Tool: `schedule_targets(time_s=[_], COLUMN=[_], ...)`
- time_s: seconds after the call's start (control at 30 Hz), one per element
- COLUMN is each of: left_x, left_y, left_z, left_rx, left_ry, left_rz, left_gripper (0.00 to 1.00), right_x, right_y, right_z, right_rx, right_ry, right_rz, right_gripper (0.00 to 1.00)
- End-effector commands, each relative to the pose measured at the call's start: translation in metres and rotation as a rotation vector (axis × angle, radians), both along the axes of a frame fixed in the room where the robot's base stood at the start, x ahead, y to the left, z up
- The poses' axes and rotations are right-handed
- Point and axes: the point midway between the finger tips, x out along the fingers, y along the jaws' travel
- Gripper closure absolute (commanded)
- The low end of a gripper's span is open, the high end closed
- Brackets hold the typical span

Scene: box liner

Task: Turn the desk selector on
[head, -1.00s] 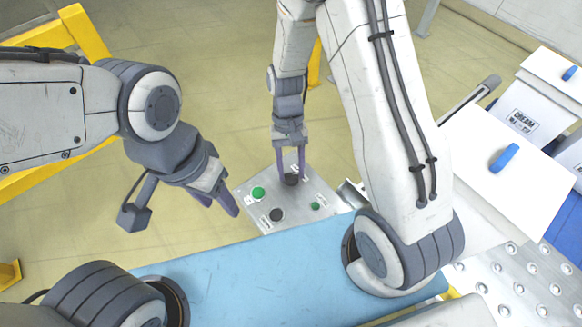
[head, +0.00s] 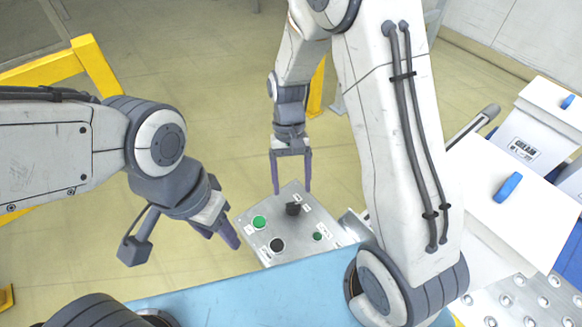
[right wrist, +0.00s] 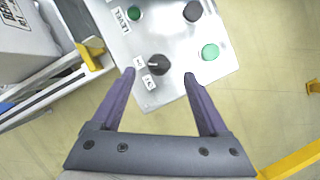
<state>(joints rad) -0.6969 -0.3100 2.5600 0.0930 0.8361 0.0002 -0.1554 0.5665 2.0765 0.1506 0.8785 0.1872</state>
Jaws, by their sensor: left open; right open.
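The desk selector (head: 293,209) is a black knob on a grey metal panel (head: 268,220). In the right wrist view the selector (right wrist: 157,65) sits near the panel's edge, with small white labels beside it. My right gripper (head: 292,190) points down above the selector, open and empty. Its fingertips (right wrist: 160,76) show on either side of the knob in the right wrist view, apart from it. Which label the knob points at is too small to tell. My left gripper (head: 222,240) is open and empty, left of the panel.
The panel also bears a large green button (head: 259,222), a black button (head: 277,245) and a small green one (head: 318,236). A blue surface (head: 255,290) lies in front. White boxes with blue handles (head: 508,187) stand right. A yellow frame (head: 90,62) stands left.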

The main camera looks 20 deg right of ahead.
Motion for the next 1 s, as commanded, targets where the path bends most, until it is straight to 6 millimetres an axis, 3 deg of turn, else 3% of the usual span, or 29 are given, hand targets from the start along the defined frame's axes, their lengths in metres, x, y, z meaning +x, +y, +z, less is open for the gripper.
schedule_targets(time_s=[0.2,0.33,1.0], left_x=[0.000,0.000,0.000], left_y=[0.000,0.000,0.000], left_z=[-0.006,-0.007,-0.007], left_rx=[0.000,0.000,0.000], left_ry=[0.000,0.000,0.000], left_rz=[0.000,-0.001,0.000], left_gripper=[0.50,0.50,0.50], right_x=[0.016,0.021,0.018], right_y=[-0.002,-0.003,0.001], right_z=[0.036,0.048,0.057], right_rx=[0.000,0.000,0.002], right_ry=[-0.004,-0.003,-0.010], right_rz=[0.000,0.000,0.017], right_gripper=[0.22,0.22,0.22])
